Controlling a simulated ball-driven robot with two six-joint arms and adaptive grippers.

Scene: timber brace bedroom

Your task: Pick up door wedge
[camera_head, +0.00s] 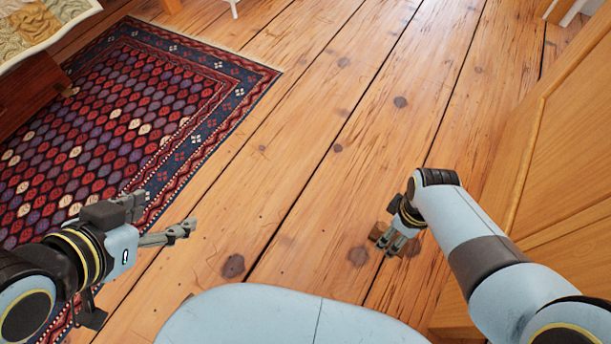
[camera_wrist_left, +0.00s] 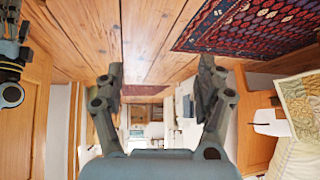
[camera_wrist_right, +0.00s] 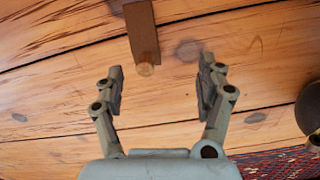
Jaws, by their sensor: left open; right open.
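The door wedge (camera_wrist_right: 143,32) is a brown wooden block with a lighter, rounded end, lying on the plank floor in the right wrist view. In the head view it shows as a small brown piece (camera_head: 378,230), partly hidden by my right gripper (camera_head: 397,242). My right gripper is open and points down at the floor; in its wrist view (camera_wrist_right: 160,82) the wedge lies beyond the fingertips, between their lines, with nothing held. My left gripper (camera_head: 185,231) is open and empty at the left, over the floor beside the rug, and its fingers also show in the left wrist view (camera_wrist_left: 160,75).
A wooden door or cabinet panel (camera_head: 560,170) stands close to my right arm. A patterned rug (camera_head: 110,130) covers the left floor. A bed with bedding (camera_head: 40,25) is at the far upper left. The middle plank floor (camera_head: 350,120) is clear.

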